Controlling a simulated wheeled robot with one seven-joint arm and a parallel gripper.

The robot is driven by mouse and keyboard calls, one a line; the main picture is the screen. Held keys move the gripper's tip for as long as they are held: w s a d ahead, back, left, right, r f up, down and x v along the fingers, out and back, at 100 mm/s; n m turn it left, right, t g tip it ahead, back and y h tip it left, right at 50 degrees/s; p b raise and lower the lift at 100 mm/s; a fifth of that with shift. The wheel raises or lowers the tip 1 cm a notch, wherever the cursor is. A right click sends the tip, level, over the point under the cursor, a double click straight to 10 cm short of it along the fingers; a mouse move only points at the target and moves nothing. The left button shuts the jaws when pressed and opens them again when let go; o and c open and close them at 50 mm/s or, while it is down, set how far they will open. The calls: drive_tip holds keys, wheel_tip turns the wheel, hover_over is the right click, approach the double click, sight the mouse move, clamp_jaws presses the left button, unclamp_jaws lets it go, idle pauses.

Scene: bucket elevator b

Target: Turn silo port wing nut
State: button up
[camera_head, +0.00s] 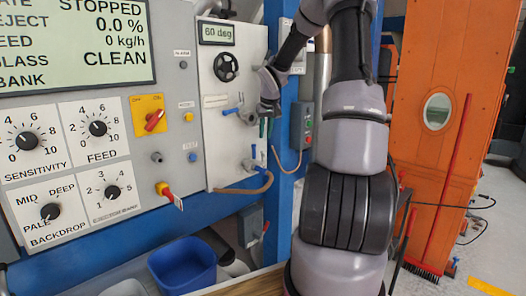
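My gripper (268,108) is at the right edge of a white panel (217,155), partly hidden by its own wrist. Its fingertips are small, and I cannot tell whether they are open or shut. Just left of it is a small grey metal fitting (247,116) on the panel, with a short blue lever (230,111) beside it. I cannot tell whether the gripper touches the fitting. No part is clear enough to name as the silo port wing nut. The orange elevator casing (455,60) with an oval window (437,111) stands at the right.
A control panel with knobs (98,129) and a screen (75,40) fills the left. A blue bin (183,266) is below.

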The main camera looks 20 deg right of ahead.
sight(263, 153)
drive_tip(key=x, duration=0.9)
drive_tip(key=shift+f, duration=0.15)
drive_tip(key=shift+c, duration=0.3)
clamp_jaws()
